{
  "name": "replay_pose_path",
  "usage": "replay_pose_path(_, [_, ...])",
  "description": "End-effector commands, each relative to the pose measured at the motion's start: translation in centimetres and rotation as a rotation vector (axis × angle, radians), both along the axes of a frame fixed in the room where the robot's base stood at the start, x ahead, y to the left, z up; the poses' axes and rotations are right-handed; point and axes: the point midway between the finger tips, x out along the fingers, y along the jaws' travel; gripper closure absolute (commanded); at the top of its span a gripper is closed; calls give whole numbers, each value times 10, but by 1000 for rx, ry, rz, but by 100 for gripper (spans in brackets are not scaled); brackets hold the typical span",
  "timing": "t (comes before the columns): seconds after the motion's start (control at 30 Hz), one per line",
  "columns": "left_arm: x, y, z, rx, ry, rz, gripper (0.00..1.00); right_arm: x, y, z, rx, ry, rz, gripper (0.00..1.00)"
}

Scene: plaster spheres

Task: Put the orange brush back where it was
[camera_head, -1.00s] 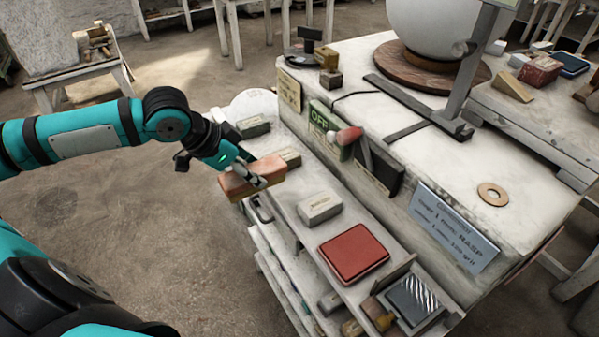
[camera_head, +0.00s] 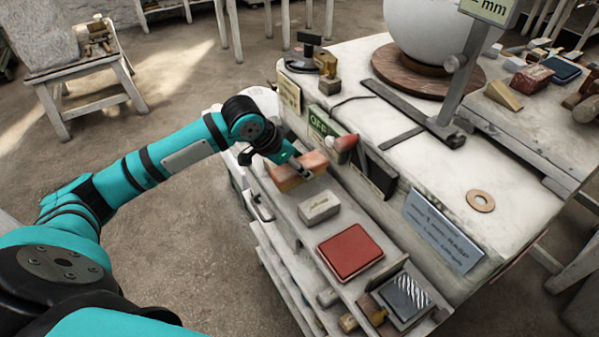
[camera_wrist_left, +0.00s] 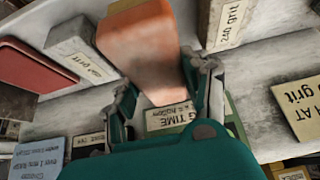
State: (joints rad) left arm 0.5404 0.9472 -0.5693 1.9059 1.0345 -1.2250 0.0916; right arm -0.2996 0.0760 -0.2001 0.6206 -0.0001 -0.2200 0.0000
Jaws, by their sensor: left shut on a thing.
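The orange brush (camera_head: 297,172) is a block with an orange top and a paler tan part. My left gripper (camera_head: 303,168) is shut on it, over the narrow upper shelf along the side of the white workbench. In the left wrist view the brush (camera_wrist_left: 140,45) sits between the two fingers of the gripper (camera_wrist_left: 166,88), with labelled blocks on either side. I cannot tell whether the brush touches the shelf (camera_head: 290,213). My right gripper is not in view.
A grey grit block (camera_head: 318,207) and a red pad (camera_head: 350,252) lie on the shelf nearer me. A tray with a striped block (camera_head: 403,298) is at the near end.

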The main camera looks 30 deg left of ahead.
Motion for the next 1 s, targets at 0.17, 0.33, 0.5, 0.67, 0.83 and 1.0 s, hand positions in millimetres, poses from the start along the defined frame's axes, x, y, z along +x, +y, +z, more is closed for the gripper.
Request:
replay_pose_path(0.17, [-1, -1, -25, -2, 6, 0, 83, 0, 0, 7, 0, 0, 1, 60])
replay_pose_path(0.33, [3, -2, -37, -1, 1, 0, 83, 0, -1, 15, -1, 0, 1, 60])
replay_pose_path(0.5, [3, -2, -40, -1, 0, -1, 83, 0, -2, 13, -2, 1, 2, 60])
replay_pose_path(0.67, [2, -2, -42, 0, 1, -1, 52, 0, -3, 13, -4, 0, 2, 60])
replay_pose_path(0.83, [2, -2, -41, 0, 1, -1, 30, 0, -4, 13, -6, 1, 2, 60])
replay_pose_path(1.0, [2, -2, -41, -1, 0, -1, 30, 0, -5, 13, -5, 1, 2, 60])
